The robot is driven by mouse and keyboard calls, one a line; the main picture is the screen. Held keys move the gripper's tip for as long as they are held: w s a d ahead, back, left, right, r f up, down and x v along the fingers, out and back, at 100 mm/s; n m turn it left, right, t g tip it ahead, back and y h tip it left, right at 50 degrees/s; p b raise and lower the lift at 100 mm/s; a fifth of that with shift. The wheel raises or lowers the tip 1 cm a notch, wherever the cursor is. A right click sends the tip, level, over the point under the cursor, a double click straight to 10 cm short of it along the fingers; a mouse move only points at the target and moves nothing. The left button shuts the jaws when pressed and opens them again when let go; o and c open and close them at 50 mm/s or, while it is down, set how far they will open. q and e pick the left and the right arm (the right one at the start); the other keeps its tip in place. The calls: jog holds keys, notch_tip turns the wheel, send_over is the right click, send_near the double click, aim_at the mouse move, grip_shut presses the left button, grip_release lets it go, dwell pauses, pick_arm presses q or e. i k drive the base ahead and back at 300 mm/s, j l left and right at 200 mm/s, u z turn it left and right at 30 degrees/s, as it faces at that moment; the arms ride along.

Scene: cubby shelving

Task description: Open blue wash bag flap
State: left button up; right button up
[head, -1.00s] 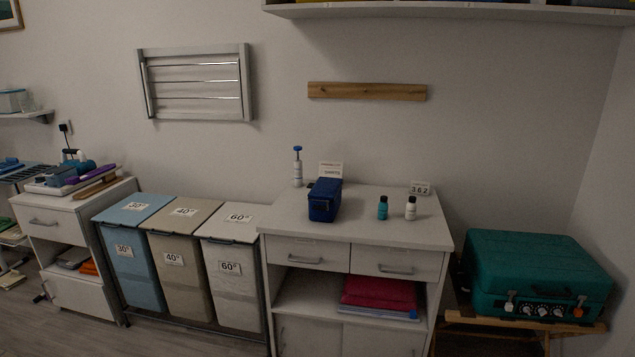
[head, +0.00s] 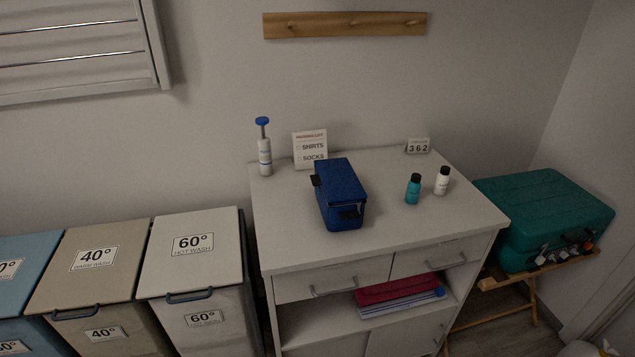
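The blue wash bag (head: 340,193) stands on the white cabinet top (head: 400,233), left of its middle. Its flap lies flat over the top, so the bag looks closed. A dark buckle or clasp shows low on its front, and a small dark tab shows on its left side. Neither of my grippers shows in the head view.
A pump bottle (head: 264,150) and a washing list card (head: 311,150) stand behind the bag. A teal bottle (head: 413,189), a white bottle (head: 442,182) and a number block (head: 418,146) stand to the right. Laundry bins (head: 190,250) are at left, a teal case (head: 545,215) at right.

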aim_at(339, 180)
jog(key=i+j, duration=0.2)
jog(key=i, duration=0.25)
jog(key=i+j+z, duration=0.1)
jog(key=i, duration=0.35)
